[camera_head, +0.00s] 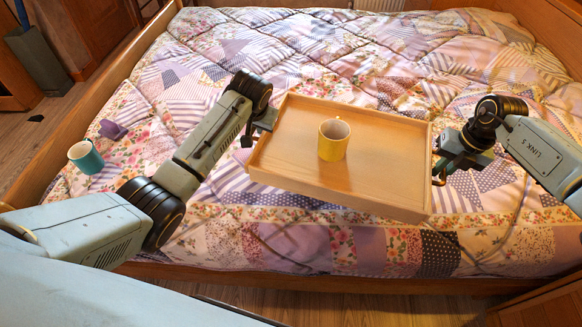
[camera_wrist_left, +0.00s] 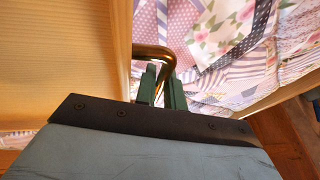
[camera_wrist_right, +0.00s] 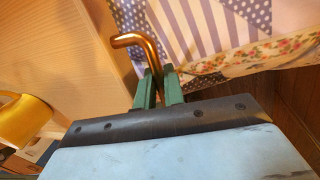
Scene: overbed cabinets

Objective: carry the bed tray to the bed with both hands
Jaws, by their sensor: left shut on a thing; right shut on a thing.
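The wooden bed tray (camera_head: 290,167) is over the near part of the bed (camera_head: 300,60), slightly turned; I cannot tell whether it touches the quilt. A yellow mug (camera_head: 333,140) stands upright on it. My left gripper (camera_wrist_left: 160,85) is shut on a brass handle (camera_wrist_left: 155,52) at the tray's left side. My right gripper (camera_wrist_right: 160,85) is shut on another brass handle (camera_wrist_right: 137,40) at the tray's right side. The tray also shows in the left wrist view (camera_wrist_left: 60,60). The yellow mug shows partly in the right wrist view (camera_wrist_right: 22,120).
A teal mug (camera_head: 85,157) stands on the quilt at the left, with a small purple cloth-like thing (camera_head: 112,130) close by. The bed's wooden side rail (camera_head: 100,75) runs along the left. The quilt behind the tray is clear.

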